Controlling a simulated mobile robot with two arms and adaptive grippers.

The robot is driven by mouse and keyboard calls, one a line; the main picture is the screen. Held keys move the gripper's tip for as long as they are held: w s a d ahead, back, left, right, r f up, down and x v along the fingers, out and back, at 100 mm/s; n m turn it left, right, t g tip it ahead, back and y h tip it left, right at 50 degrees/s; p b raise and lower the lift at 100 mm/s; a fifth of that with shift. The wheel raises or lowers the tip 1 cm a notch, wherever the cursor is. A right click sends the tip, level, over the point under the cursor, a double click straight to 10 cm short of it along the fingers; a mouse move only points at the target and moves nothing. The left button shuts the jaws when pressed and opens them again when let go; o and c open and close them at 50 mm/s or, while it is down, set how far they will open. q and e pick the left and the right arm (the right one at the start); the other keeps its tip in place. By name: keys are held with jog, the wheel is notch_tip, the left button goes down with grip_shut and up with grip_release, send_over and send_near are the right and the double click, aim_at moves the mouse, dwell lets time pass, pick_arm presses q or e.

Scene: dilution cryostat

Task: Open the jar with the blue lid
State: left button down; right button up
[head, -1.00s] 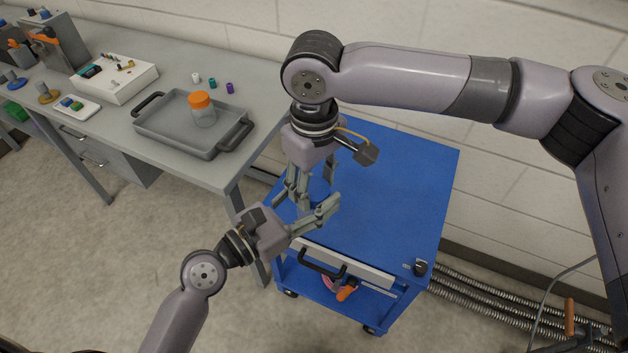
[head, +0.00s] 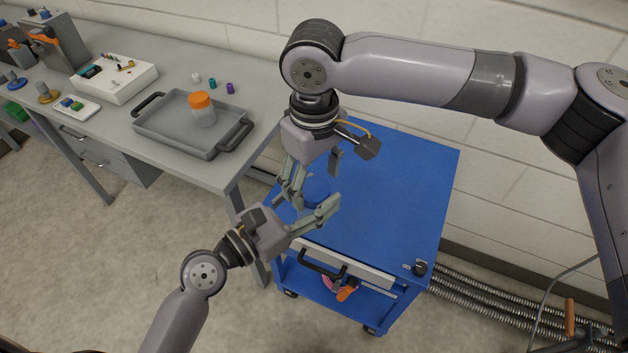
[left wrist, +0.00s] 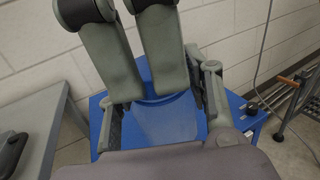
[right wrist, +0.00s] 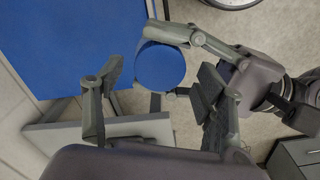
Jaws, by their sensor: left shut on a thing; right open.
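The jar's round blue lid (head: 317,190) shows above the blue cart, between my two grippers. It also shows in the right wrist view (right wrist: 160,67) beside the left fingers. The jar's clear body (left wrist: 165,122) is faint in the left wrist view below the lid. My left gripper (head: 318,207) is shut on the jar from the side and holds it over the cart. My right gripper (head: 314,176) points down just above the lid, its fingers apart and empty. Whether the lid sits fully on the jar cannot be told.
The blue cart (head: 400,190) has a mostly clear top. On the grey bench at left, a tray (head: 165,133) holds a jar with an orange lid (head: 201,105). Several small caps and a white box (head: 115,82) stand behind it. A wall runs along the back.

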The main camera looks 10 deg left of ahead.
notch_tip(320, 180, up, 6)
jog(key=shift+r, duration=0.2)
jog(key=shift+c, duration=0.4)
jog(key=shift+f, duration=3.85)
jog(key=shift+c, duration=0.2)
jog(key=c, duration=1.1)
jog(key=o, duration=1.2)
